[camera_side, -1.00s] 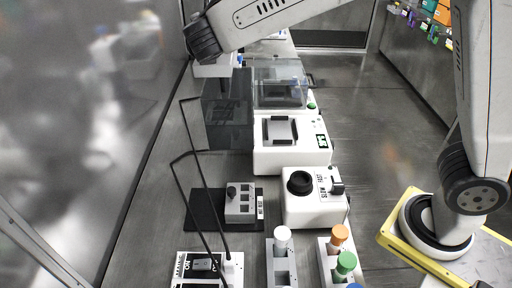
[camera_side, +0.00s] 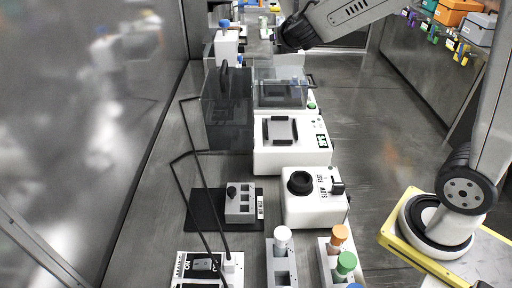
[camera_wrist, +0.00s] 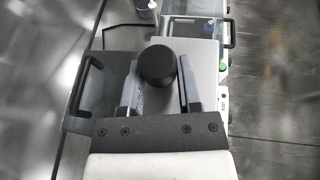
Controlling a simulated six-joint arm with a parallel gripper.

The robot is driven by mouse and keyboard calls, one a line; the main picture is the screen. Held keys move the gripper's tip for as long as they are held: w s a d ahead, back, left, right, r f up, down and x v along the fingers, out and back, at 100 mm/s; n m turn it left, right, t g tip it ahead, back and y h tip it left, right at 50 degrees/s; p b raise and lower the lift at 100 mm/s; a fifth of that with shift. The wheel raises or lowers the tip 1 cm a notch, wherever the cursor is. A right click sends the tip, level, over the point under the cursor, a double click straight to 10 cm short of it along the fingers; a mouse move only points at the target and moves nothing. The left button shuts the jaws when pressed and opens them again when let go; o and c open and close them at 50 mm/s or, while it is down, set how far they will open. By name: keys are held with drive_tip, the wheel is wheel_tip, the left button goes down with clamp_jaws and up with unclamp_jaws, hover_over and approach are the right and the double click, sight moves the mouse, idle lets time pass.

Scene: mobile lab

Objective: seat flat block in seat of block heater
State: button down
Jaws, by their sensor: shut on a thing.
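The block heater (camera_side: 262,158) is a white box with a green display; a dark-framed seat with a grey plate (camera_side: 280,131) shows on its top. My gripper (camera_wrist: 158,82) is in the wrist view, its two grey fingers either side of a round black knob (camera_wrist: 157,65). I take the knob to belong to the held flat block; a pale grey flat surface (camera_wrist: 205,62) shows beside it, but I cannot tell whether that is the block. The contact is hidden. In the side view the gripper is hard to make out below my wrist, behind the heater.
A white knobbed device (camera_side: 300,212), a small grey block (camera_side: 240,207) and tube racks (camera_side: 281,262) are in front. The bench right of the heater is clear.

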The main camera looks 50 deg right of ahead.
wheel_tip(320, 180, down, 16)
drive_tip(key=shift+f, duration=0.2)
drive_tip(key=shift+f, duration=0.15)
drive_tip(key=shift+f, duration=2.1)
drive_tip(key=shift+f, duration=0.1)
drive_tip(key=shift+f, duration=1.65)
drive_tip(key=shift+f, duration=0.2)
drive_tip(key=shift+c, duration=1.5)
unclamp_jaws()
drive_tip(key=shift+r, duration=0.1)
